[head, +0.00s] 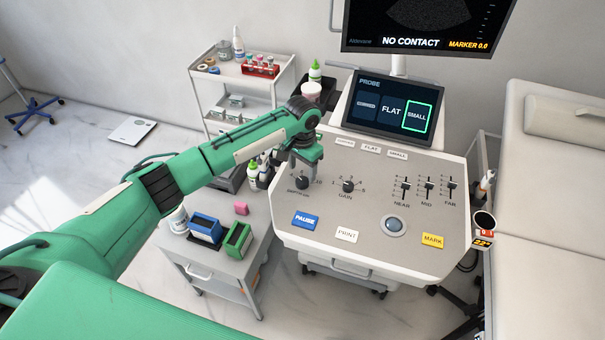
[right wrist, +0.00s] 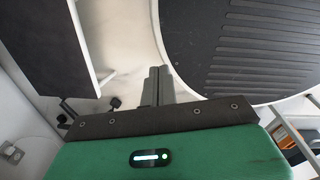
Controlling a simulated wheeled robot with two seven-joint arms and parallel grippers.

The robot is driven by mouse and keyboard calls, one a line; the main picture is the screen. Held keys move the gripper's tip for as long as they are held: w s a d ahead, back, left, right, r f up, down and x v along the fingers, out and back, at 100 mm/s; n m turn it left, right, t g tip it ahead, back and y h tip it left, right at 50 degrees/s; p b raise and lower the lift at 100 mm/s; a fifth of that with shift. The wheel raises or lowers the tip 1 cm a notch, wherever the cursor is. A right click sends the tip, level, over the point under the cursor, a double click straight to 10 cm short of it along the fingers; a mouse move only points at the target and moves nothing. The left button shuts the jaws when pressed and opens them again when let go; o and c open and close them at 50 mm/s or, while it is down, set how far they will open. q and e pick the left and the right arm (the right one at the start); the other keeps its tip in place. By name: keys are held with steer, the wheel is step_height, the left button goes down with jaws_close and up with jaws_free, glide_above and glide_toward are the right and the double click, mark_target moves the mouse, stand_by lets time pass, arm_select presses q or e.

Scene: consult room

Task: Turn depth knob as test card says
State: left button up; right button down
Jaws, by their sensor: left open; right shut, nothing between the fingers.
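The ultrasound console panel (head: 330,225) stands in the middle of the head view. The depth knob (head: 302,182) is a dark dial at the panel's upper left. My left gripper (head: 303,172) points down over it, with its fingers at or just above the knob; contact is not clear. The gripper hides part of the dial's scale. The gain knob (head: 348,186) sits to the right. No test card can be made out for certain in these frames. My right gripper (right wrist: 158,85) shows only in the right wrist view, shut and empty, away from the panel.
The panel also holds sliders (head: 427,188), a trackball (head: 394,226) and blue PAUSE, white PRINT and yellow MARK buttons. A touch screen (head: 394,107) shows SMALL outlined; the monitor (head: 428,25) reads NO CONTACT. A side table (head: 220,262) and an exam bed (head: 550,200) flank the console.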

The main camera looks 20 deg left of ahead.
mark_target(302, 181)
arm_select(q)
step_height(302, 181, down, 4)
steer(key=shift+s+r+p, duration=0.1)
steer(key=shift+r+p, duration=0.15)
steer(key=shift+p, duration=0.05)
steer(key=shift+f, duration=0.4)
steer(key=shift+c, duration=0.2)
steer(key=c, duration=0.7)
steer(key=shift+c, duration=1.2)
arm_select(e)
steer(key=shift+w+a+r, duration=0.2)
steer(key=shift+w+r, duration=0.35)
steer(key=shift+w, duration=0.2)
